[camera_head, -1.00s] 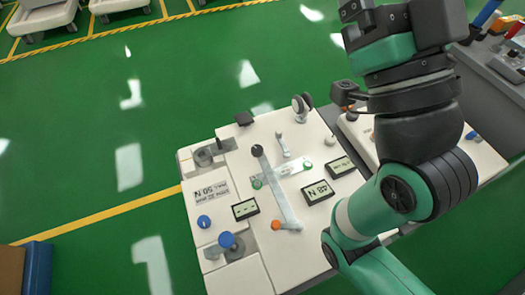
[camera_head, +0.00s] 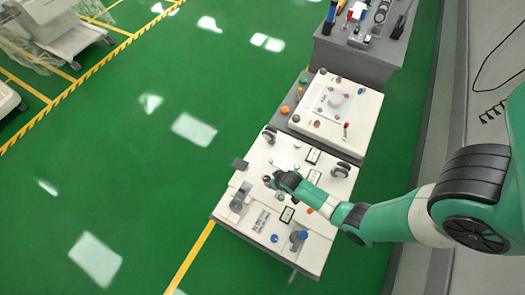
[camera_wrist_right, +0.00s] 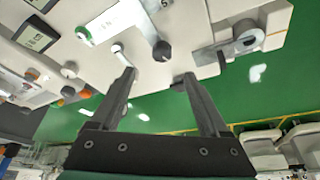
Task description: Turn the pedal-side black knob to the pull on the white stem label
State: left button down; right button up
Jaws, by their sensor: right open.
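The black knob (camera_wrist_right: 161,52) sits at the end of a pale stem on the white cart top. In the right wrist view it lies just beyond the gap between my fingertips, with no contact seen. My right gripper (camera_wrist_right: 157,84) is open and empty, one finger to each side below the knob. In the head view my right arm reaches in from the right, and its gripper (camera_head: 279,180) is low over the cart. It hides much of the stem there. A pale plate with a green knob (camera_wrist_right: 83,33) crosses near the stem. The label's writing is unreadable. My left gripper is out of view.
A small white lever (camera_wrist_right: 117,48) stands close to my left-hand finger in the wrist view. A grey bracket (camera_wrist_right: 225,50) is to the right. The dark pedal (camera_head: 240,164) is at the cart's left edge. A second cart (camera_head: 338,103) stands behind.

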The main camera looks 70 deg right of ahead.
aim_at(267, 179)
jog(key=b+x, duration=0.2)
jog(key=x, duration=0.2)
jog(key=b+x, duration=0.6)
jog(key=x, duration=0.1)
jog(key=shift+w+d+f, duration=0.15)
jog(key=shift+w, duration=0.25)
grip_shut()
